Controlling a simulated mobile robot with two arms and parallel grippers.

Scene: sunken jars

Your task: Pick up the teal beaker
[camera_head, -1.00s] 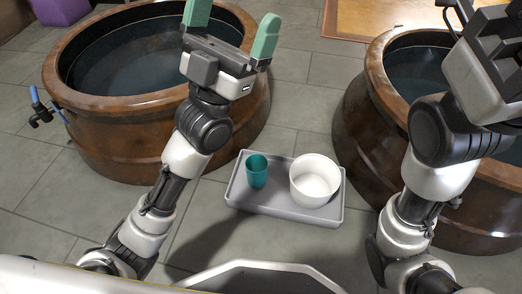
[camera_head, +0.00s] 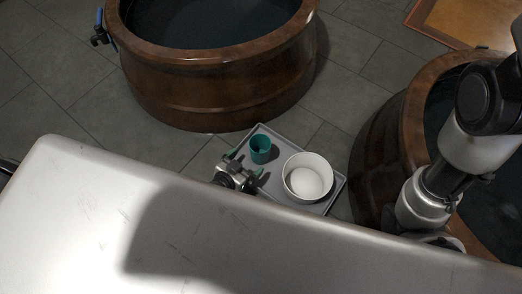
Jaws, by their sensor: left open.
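The teal beaker (camera_head: 260,150) stands upright at the left end of a grey tray (camera_head: 332,195) on the floor. My left gripper (camera_head: 244,163) is low beside the tray's left end, just below and left of the beaker in the picture. Its green-tipped fingers are apart with nothing seen between them. I cannot tell whether a finger touches the beaker. The rest of the left arm is hidden behind my own white body in the foreground. My right arm stands at the right edge, and its gripper is out of the picture.
A white bowl (camera_head: 307,179) stands on the tray to the right of the beaker. A large brown tub (camera_head: 215,90) with dark liquid is behind the tray. Another brown tub (camera_head: 383,150) stands close on the right. Bare floor tiles (camera_head: 60,85) lie at the left.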

